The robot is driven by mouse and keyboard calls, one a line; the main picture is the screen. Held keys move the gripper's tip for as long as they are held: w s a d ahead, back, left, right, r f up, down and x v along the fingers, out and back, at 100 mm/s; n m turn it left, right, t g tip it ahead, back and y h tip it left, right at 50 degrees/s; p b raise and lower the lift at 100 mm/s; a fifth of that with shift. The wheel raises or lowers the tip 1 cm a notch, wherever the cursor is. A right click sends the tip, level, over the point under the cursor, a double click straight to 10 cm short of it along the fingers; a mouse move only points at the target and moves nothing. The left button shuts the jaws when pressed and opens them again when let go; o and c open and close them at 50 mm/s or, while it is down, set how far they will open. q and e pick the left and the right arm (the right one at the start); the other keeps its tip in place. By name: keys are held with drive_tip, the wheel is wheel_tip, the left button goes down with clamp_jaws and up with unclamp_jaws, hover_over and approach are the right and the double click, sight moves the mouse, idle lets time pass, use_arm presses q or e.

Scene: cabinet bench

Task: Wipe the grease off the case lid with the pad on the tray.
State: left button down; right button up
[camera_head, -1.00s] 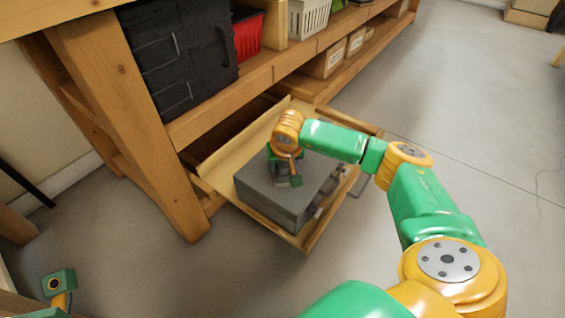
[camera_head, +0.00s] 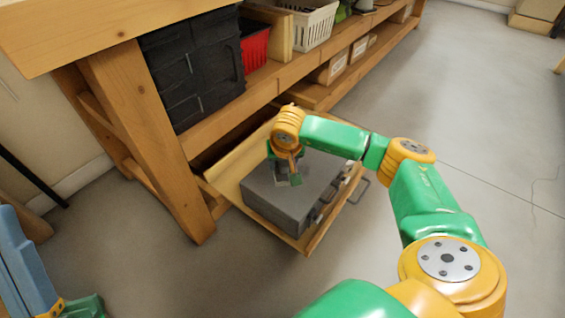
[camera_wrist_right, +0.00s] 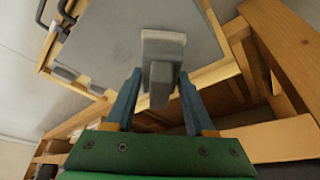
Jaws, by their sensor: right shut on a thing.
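The grey case (camera_head: 290,205) lies flat in a pulled-out wooden drawer (camera_head: 240,172), its latches and handle on the right side. Its lid (camera_wrist_right: 105,40) also shows in the right wrist view. My right gripper (camera_head: 290,170) is over the lid and shut on the upright grey handle of the pad (camera_wrist_right: 163,45). The pad's pale base is at the lid, but I cannot tell whether it presses on it. I make out no grease on the visible lid. My left gripper (camera_head: 22,265), with blue fingers, is partly in view at the lower left; its opening is unclear.
The wooden bench (camera_head: 140,130) stands behind and left of the drawer, its leg close by. Black cases (camera_head: 195,70), a red bin (camera_head: 255,45) and a white basket (camera_head: 310,22) sit on its shelf. The floor to the right is clear.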

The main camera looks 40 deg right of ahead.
drive_tip(key=shift+r+p, duration=0.3)
drive_tip(key=shift+r, duration=0.35)
drive_tip(key=shift+r+p, duration=0.25)
drive_tip(key=shift+p, duration=0.2)
use_arm(q)
drive_tip(key=w+f+n+g+y, duration=0.1)
drive_tip(key=w+f+g+y, duration=0.3)
drive_tip(key=f, duration=0.6)
drive_tip(key=shift+w+f+n+g+y, duration=0.3)
drive_tip(key=shift+w+f+g+y, duration=0.1)
drive_tip(key=shift+w+g, duration=1.15)
use_arm(e)
drive_tip(key=shift+r, duration=0.2)
use_arm(q)
drive_tip(key=shift+w, duration=0.15)
